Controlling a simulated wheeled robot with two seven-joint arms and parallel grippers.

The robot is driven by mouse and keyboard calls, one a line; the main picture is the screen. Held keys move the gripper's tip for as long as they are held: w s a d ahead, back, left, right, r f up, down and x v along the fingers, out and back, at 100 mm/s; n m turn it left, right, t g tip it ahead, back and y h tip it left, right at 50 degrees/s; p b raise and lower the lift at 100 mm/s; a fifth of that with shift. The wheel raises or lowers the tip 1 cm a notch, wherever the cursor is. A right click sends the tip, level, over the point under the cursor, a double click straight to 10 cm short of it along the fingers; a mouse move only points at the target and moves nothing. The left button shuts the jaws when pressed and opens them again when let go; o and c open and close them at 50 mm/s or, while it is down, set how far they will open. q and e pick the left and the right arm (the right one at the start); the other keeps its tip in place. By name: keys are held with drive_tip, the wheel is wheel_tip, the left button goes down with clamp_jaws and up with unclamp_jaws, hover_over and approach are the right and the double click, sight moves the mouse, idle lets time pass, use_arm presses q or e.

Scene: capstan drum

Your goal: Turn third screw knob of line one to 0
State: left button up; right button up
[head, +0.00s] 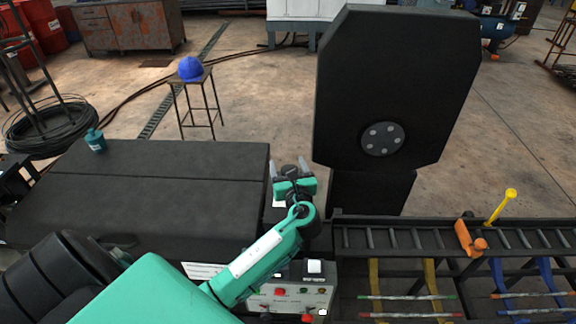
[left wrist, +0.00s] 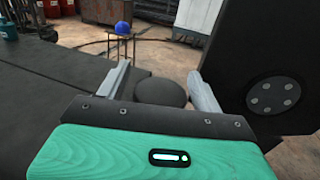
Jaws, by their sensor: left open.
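My left gripper (head: 289,168) is open, above the right end of the dark machine cabinet in the head view. Its two grey fingers also show spread apart in the left wrist view (left wrist: 158,76). A dark round knob-like disc (left wrist: 161,93) shows between and beyond the fingers there, with no visible contact. I cannot tell whether it is the third screw knob of line one. A control panel (head: 288,296) with small red and other buttons is partly hidden below my left forearm. No numbers are readable. My right gripper is out of view.
A tall black plate (head: 395,80) with a bolted round hub stands right of my gripper. A dark flat-topped cabinet (head: 170,160) lies left. A roller rack (head: 375,238) with an orange clamp (head: 467,240) and yellow handle (head: 503,203) is at right. A stool holds a blue helmet (head: 190,68).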

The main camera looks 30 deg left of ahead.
use_arm(q)
drive_tip(key=shift+c, duration=0.9)
drive_tip(key=c, duration=0.8)
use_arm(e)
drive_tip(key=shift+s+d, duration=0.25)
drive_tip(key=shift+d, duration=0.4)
use_arm(q)
drive_tip(key=shift+r+n, duration=0.1)
drive_tip(key=shift+n, duration=0.2)
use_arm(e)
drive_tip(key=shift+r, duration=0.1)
